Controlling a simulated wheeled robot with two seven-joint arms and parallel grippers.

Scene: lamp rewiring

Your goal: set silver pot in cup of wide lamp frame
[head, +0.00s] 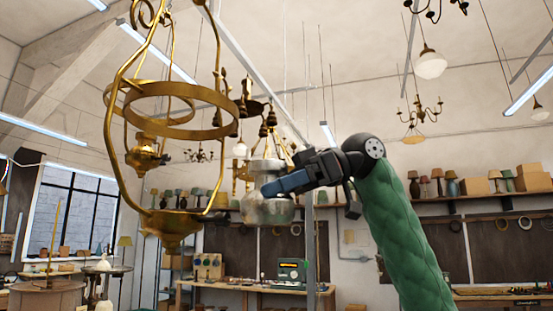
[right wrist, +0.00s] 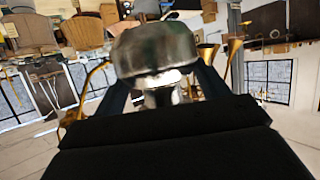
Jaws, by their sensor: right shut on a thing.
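The wide lamp frame (head: 172,90) is brass and hangs at the left of the head view, with a broad ring and a cup (head: 172,222) at its bottom. My right gripper (head: 270,188) is shut on the silver pot (head: 267,209) and holds it in the air to the right of the cup, apart from it. The pot sits roughly level with the cup or slightly above it. In the right wrist view the pot (right wrist: 155,50) fills the space between the fingers, and brass parts show on both sides. My left gripper is not in view.
More brass lamps hang behind, including a chandelier (head: 430,105) at the right. A workbench (head: 255,287) with instruments stands at the back. A shelf (head: 480,198) with lampshades and boxes runs along the far wall. The air between pot and cup looks clear.

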